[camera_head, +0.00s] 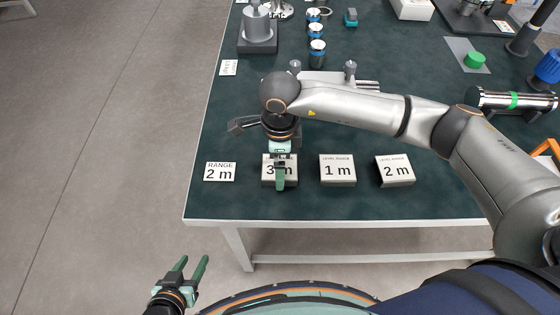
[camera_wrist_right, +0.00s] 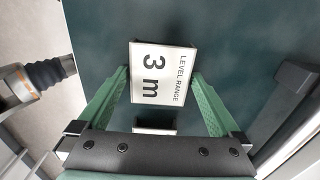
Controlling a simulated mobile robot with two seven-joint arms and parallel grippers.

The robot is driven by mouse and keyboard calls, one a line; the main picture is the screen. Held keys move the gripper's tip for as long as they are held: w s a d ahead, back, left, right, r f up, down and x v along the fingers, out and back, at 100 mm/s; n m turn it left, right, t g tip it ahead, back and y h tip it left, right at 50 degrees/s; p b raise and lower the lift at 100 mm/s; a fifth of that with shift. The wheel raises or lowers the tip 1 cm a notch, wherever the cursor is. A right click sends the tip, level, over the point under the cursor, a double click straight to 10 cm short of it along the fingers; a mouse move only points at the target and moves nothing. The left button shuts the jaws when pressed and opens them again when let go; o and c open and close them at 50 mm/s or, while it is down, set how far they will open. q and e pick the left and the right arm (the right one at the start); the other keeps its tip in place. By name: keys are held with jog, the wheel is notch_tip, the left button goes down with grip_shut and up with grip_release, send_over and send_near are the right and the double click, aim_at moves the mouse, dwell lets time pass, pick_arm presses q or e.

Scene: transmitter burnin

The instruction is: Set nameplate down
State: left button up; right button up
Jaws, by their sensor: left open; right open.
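Three white nameplates stand in a row near the table's front edge: "3 m" (camera_head: 267,172), "1 m" (camera_head: 337,171) and "2 m" (camera_head: 395,171). A flat "RANGE 2 m" card (camera_head: 220,172) lies left of them. My right gripper (camera_head: 280,186) points down over the "3 m" plate and partly hides it. In the right wrist view the "LEVEL RANGE 3 m" plate (camera_wrist_right: 163,73) shows between the two open fingers (camera_wrist_right: 160,78); I cannot tell whether they touch it. My left gripper (camera_head: 194,265) is open and empty, in front of the table over the floor.
A small white card (camera_head: 228,68), a grey weight on a base (camera_head: 257,38) and several blue-banded cylinders (camera_head: 317,47) stand farther back. A green button (camera_head: 474,59) sits at the back right.

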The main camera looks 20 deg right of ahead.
notch_tip(320, 180, up, 12)
jog(key=shift+r, duration=0.2)
dwell(2.0)
